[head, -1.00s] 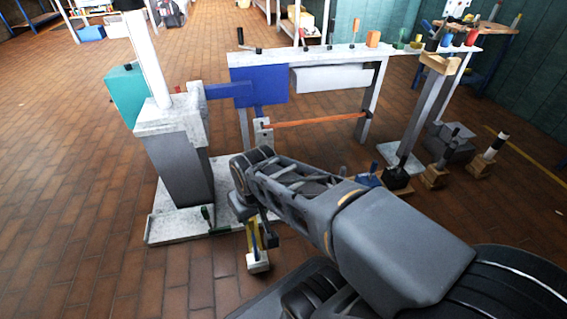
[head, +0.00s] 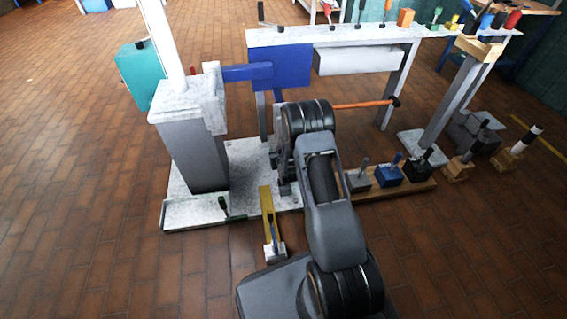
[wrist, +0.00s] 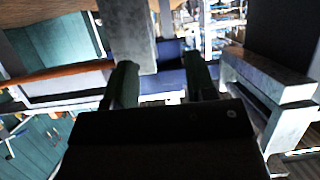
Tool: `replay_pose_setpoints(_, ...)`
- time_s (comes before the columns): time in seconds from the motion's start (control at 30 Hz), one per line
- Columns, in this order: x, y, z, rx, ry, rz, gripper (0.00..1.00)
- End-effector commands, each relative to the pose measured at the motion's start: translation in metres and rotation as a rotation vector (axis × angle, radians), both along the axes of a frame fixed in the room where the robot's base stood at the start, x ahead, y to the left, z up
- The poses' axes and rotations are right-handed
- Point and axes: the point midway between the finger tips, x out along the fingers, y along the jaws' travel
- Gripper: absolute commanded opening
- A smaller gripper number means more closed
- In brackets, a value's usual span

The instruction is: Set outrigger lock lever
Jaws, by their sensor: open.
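A yellow beam (head: 266,203) projects forward from the pale base plate at the mast foot. A small grey block (head: 275,252) with a dark upright lever (head: 270,228) sits at its near end. A green-handled lever (head: 224,207) stands at the plate's front edge, left of the beam. I cannot tell which one is the outrigger lock lever. My gripper (wrist: 162,72) is open in the wrist view, its two dark fingers apart. A grey post (wrist: 128,35) shows beyond them; I see nothing gripped. In the head view my arm hides the gripper.
The grey mast block (head: 190,150) with a white pole stands left. Several lever blocks stand on a wooden board (head: 400,187) at right. Floor is clear at left.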

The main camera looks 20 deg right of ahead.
Motion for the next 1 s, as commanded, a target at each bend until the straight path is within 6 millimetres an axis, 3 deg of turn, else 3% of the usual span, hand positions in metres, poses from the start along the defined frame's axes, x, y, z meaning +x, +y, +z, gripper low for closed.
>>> replay_pose_setpoints(0.03,-0.005,-0.004,-0.027,-0.004,-0.037,-0.008,0.51)
replay_pose_setpoints(0.2,-0.026,-0.013,-0.085,-0.029,-0.201,-0.028,0.51)
replay_pose_setpoints(0.4,-0.06,-0.016,-0.125,-0.049,-0.332,-0.044,0.51)
replay_pose_setpoints(0.53,-0.073,-0.016,-0.137,-0.057,-0.378,-0.05,0.51)
replay_pose_setpoints(0.67,-0.073,-0.017,-0.143,-0.06,-0.4,-0.052,0.51)
replay_pose_setpoints(1.0,-0.017,-0.029,-0.146,-0.061,-0.407,-0.052,0.51)
